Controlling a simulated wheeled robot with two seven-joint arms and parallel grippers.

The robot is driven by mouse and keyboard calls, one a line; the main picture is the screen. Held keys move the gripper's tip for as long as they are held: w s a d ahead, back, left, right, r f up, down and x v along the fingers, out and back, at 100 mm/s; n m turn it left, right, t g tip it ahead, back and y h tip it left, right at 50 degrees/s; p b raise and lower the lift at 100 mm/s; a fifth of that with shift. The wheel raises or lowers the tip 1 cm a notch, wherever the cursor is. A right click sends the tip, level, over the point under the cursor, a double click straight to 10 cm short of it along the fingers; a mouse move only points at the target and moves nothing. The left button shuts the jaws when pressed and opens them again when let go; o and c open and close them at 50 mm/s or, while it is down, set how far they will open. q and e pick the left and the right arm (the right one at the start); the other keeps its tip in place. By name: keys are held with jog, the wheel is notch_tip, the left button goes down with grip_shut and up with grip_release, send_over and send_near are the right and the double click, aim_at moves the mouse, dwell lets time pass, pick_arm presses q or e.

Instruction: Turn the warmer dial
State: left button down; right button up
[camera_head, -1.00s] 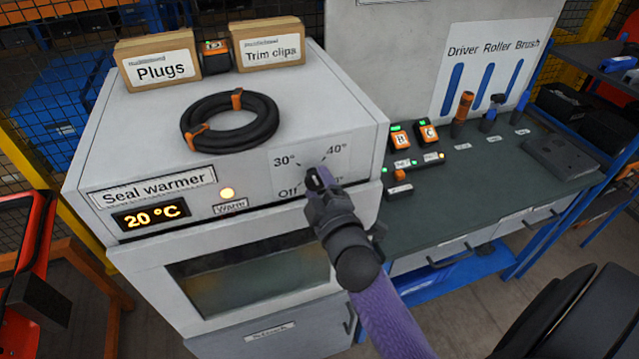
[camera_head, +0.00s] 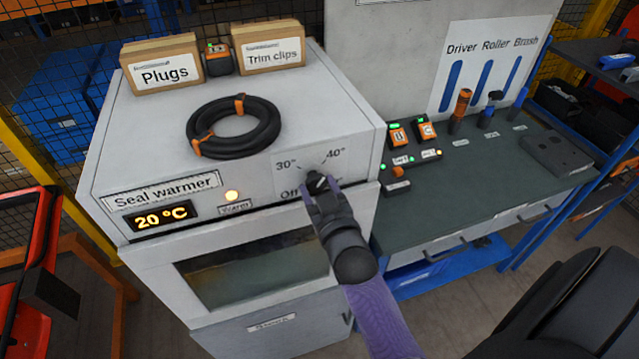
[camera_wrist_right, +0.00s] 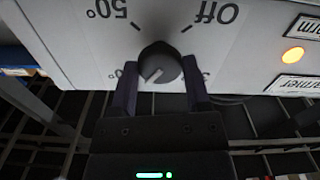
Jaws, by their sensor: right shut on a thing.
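The warmer dial (camera_head: 317,181) is a dark round knob on the right of the seal warmer's (camera_head: 240,177) front panel, among the marks Off, 30° and 40°. My right gripper (camera_head: 318,187) is at the dial, its fingers on either side of it. In the right wrist view the panel is upside down, and my right gripper (camera_wrist_right: 159,75) is shut on the dial (camera_wrist_right: 160,60). The dial's pale pointer line slants to the lower left there, roughly toward the hidden 40° side. Off and 50° are readable. My left gripper is out of view.
The display (camera_head: 162,217) reads 20 °C and the warm lamp (camera_head: 231,195) glows. A black hose coil (camera_head: 237,128), a Plugs box (camera_head: 162,68) and a Trim clips box (camera_head: 270,55) sit on top. A bench (camera_head: 480,170) with tools stands to the right.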

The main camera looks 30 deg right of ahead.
jog(key=m+p, duration=0.1)
jog(key=m, duration=0.4)
jog(key=shift+m+p, duration=0.3)
jog(key=shift+p, duration=0.05)
jog(key=m, duration=0.4)
jog(key=shift+p, duration=0.4)
jog(key=m, duration=0.5)
jog(key=shift+f, duration=0.1)
jog(key=m, duration=0.5)
jog(key=shift+m, duration=0.4)
jog(key=o, duration=1.3)
